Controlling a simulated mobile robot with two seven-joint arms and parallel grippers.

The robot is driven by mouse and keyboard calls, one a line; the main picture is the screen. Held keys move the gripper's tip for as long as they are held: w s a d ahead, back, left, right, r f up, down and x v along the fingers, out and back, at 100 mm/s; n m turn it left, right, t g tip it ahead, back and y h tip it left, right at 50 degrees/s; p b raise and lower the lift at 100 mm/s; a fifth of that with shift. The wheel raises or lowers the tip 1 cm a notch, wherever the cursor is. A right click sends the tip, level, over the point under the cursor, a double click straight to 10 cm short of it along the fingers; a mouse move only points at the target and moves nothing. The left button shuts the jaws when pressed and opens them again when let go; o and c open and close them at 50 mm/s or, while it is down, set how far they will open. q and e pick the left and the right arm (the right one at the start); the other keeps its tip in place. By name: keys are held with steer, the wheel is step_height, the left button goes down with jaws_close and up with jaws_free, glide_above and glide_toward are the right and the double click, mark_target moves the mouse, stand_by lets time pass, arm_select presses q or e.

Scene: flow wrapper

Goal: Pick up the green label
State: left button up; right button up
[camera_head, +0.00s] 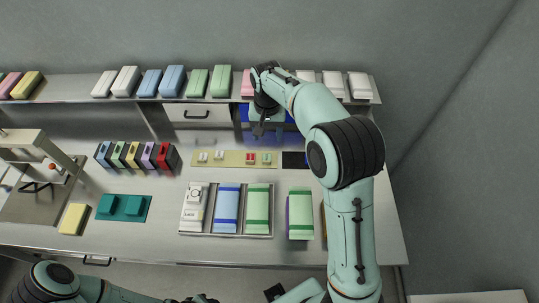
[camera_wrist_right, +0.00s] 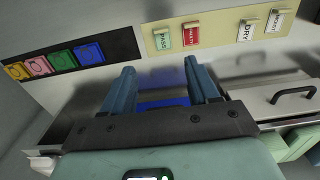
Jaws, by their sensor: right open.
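A small green label (camera_head: 266,158) stands at the right end of a cream strip (camera_head: 228,160) on the table, beside a red label (camera_head: 250,158). In the right wrist view the green label (camera_wrist_right: 162,38) appears lettered PASS, beyond the fingertips, next to the red one (camera_wrist_right: 191,34). My right gripper (camera_head: 258,131) is behind the strip in the head view, near the drawer front. Its two blue fingers (camera_wrist_right: 160,76) are apart with nothing between them, and the label is untouched. My left gripper (camera_head: 195,299) is only partly in view at the bottom edge.
A black panel (camera_wrist_right: 112,45) with yellow, pink, green and blue squares lies beside the strip. A tray (camera_head: 225,237) with packs stands in front. A shelf (camera_head: 215,98) with coloured packs runs behind; a drawer (camera_head: 197,114) sits beneath it. My right arm covers the right side.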

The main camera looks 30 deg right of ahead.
glide_above(266, 161)
steer(key=f, duration=0.7)
steer(key=shift+w+d+f+b, duration=0.1)
steer(key=shift+d+f+b, duration=0.2)
steer(key=shift+d+b, duration=0.1)
steer(key=f, duration=0.5)
steer(key=shift+a, duration=0.3)
jaws_close()
